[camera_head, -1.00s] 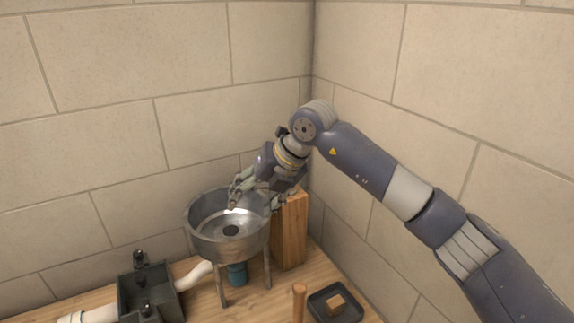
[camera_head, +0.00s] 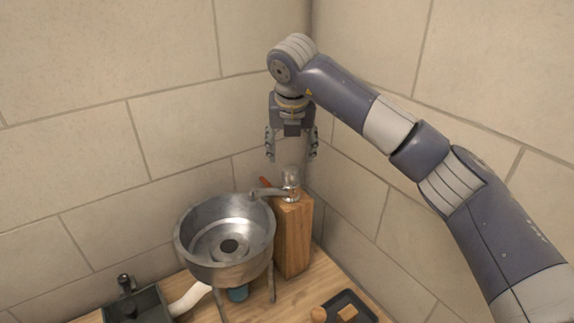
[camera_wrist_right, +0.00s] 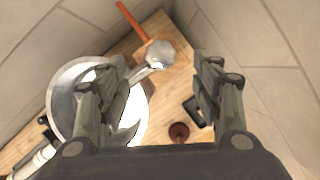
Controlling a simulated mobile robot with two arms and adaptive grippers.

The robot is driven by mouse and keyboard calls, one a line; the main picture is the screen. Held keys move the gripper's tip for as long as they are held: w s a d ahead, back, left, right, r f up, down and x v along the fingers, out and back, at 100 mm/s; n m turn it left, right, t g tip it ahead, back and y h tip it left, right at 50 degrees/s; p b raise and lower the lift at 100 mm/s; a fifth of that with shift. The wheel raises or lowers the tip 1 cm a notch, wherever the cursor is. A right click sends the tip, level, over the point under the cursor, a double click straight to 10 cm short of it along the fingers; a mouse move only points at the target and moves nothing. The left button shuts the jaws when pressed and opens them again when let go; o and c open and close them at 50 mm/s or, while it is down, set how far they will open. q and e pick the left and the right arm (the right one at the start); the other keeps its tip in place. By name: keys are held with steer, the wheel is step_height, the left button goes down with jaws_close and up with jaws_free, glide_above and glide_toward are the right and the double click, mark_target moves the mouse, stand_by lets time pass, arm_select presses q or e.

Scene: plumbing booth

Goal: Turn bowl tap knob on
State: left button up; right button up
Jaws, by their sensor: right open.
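The metal bowl (camera_head: 200,243) stands on legs at the middle bottom of the head view. Its tap (camera_head: 268,193) sits on a wooden block (camera_head: 294,243) to the right, with the spout toward the bowl. The silvery knob (camera_head: 290,180) is on top of the tap; it also shows in the right wrist view (camera_wrist_right: 160,53). An orange-red bar (camera_wrist_right: 132,20) extends behind the knob. My right gripper (camera_head: 291,158) points down just above the knob, open and empty, fingers apart on either side of its line. It appears not to touch the knob. My left gripper is not in view.
A dark basin (camera_head: 150,300) with a black tap is at the lower left, beside a white pipe (camera_head: 190,300). A black tray (camera_head: 369,307) with a small wooden block is at the lower right. Tiled walls meet in a corner close behind the tap.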

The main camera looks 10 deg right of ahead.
mark_target(291, 168)
steer(key=p+x, duration=0.2)
steer(key=x, duration=0.2)
steer(key=shift+d+f, duration=0.1)
steer(key=shift+f, duration=0.3)
steer(key=p+x, duration=0.1)
steer(key=x, duration=0.3)
steer(key=shift+w, duration=0.1)
steer(key=shift+f, duration=0.2)
steer(key=shift+c, duration=0.6)
steer(key=c, duration=0.9)
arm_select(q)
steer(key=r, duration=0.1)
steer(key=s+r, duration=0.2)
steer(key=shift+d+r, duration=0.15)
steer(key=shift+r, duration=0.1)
arm_select(e)
steer(key=shift+c, duration=0.3)
